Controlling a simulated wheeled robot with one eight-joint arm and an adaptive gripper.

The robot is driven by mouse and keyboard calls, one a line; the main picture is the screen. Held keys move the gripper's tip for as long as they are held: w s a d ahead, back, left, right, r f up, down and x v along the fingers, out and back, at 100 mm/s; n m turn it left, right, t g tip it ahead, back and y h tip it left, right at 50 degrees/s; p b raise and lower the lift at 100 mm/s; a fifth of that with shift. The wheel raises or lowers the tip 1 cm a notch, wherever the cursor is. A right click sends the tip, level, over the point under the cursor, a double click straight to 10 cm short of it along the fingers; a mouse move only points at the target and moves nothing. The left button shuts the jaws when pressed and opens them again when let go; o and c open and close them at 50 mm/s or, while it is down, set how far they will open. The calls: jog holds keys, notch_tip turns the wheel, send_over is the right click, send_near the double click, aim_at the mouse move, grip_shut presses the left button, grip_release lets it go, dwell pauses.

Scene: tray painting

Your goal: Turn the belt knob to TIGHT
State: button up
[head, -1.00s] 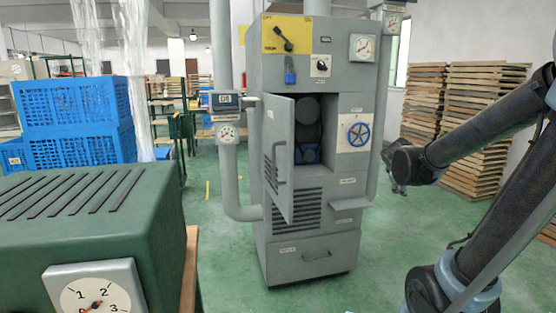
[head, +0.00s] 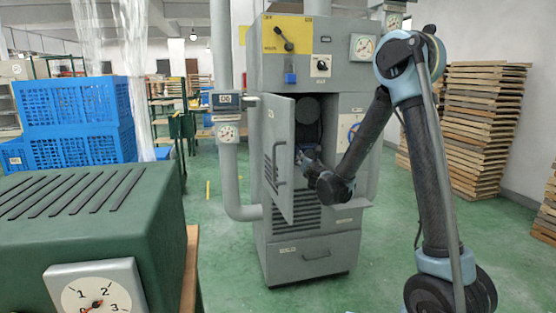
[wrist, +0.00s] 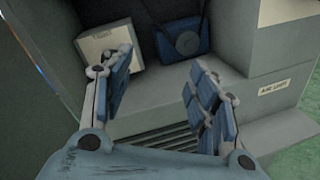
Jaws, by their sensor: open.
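The grey machine cabinet (head: 345,75) stands in the middle of the head view with its small door (head: 280,160) swung open. My gripper (head: 303,158) is at this opening. In the wrist view my gripper (wrist: 160,85) is open and empty, its two fingers apart in front of the compartment. Beyond the left finger is a cream box (wrist: 95,48) with a small label I cannot read. A blue unit (wrist: 182,38) with a round dark part sits right of it. A black knob (head: 321,63) is on the cabinet's upper front. No readable label shows which knob is the belt knob.
The open door stands close left of my gripper. A yellow lever panel (head: 284,33) is above. A green machine (head: 90,215) fills the front left. Wooden tray stacks (head: 480,130) stand at right.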

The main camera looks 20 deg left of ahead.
jog(key=s+a+f+n+g+y, duration=0.1)
jog(key=s+a+f+n+y, duration=0.15)
jog(key=a+n, duration=0.45)
jog(key=shift+m+y, duration=0.45)
jog(key=shift+m, duration=0.45)
jog(key=x, duration=1.2)
jog(key=a+f+x, duration=0.1)
jog(key=x, duration=0.5)
jog(key=shift+s, duration=0.2)
jog(key=c, duration=1.1)
jog(key=shift+o, duration=0.2)
jog(key=shift+a, duration=0.2)
jog(key=shift+d, duration=0.1)
